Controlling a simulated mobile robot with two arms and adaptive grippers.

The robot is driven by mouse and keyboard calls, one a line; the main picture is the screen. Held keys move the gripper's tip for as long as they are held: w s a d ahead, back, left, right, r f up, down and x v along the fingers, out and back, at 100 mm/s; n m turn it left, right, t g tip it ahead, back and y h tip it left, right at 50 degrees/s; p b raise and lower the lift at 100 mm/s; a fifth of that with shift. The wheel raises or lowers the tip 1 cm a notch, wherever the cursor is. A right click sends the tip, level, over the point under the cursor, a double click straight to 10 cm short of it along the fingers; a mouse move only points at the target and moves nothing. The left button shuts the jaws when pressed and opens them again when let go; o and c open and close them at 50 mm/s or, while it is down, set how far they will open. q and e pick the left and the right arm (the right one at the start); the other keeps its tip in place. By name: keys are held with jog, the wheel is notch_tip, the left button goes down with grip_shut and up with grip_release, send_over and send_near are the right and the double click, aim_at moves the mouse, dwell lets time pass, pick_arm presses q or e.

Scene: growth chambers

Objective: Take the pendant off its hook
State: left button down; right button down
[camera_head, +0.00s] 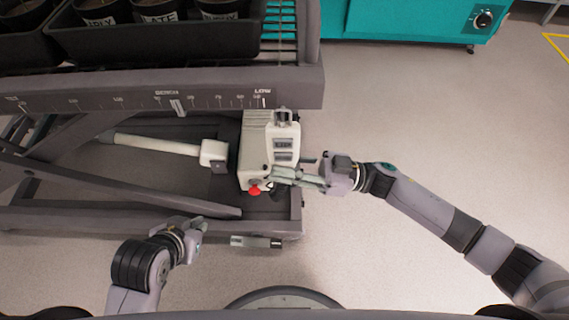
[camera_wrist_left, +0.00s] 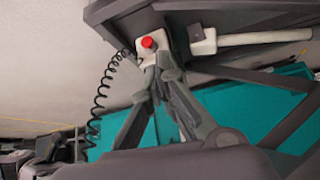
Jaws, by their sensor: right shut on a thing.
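The pendant (camera_head: 284,143) is a pale handset with dark label panels. It sits upright against the white control box at the end of the lift bench, below the grey hook (camera_head: 283,116). My right gripper (camera_head: 290,175) comes in from the right and is shut at the pendant's lower end; its fingers hide part of that end. My left gripper (camera_head: 197,225) is low, in front of the bench and away from the pendant. In the left wrist view its fingers (camera_wrist_left: 159,72) converge with nothing seen between them.
The control box (camera_head: 254,150) carries a red button (camera_head: 255,190), also in the left wrist view (camera_wrist_left: 148,42), where a coiled cord (camera_wrist_left: 103,85) hangs. A white actuator (camera_head: 160,145) lies under the bench rail (camera_head: 130,95). Pots stand above. Floor at right is clear.

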jog(key=shift+r+p, duration=0.35)
jog(key=shift+r, duration=0.05)
pick_arm(q)
jog(key=s, duration=0.1)
jog(key=s+f+g, duration=0.1)
jog(key=s+a+g, duration=0.1)
jog(key=s, duration=0.1)
jog(key=shift+s+a+f+y, duration=0.1)
jog(key=shift+f+y, duration=0.1)
jog(key=shift+y, duration=0.1)
jog(key=shift+r, duration=0.15)
pick_arm(e)
jog(key=shift+s, duration=0.15)
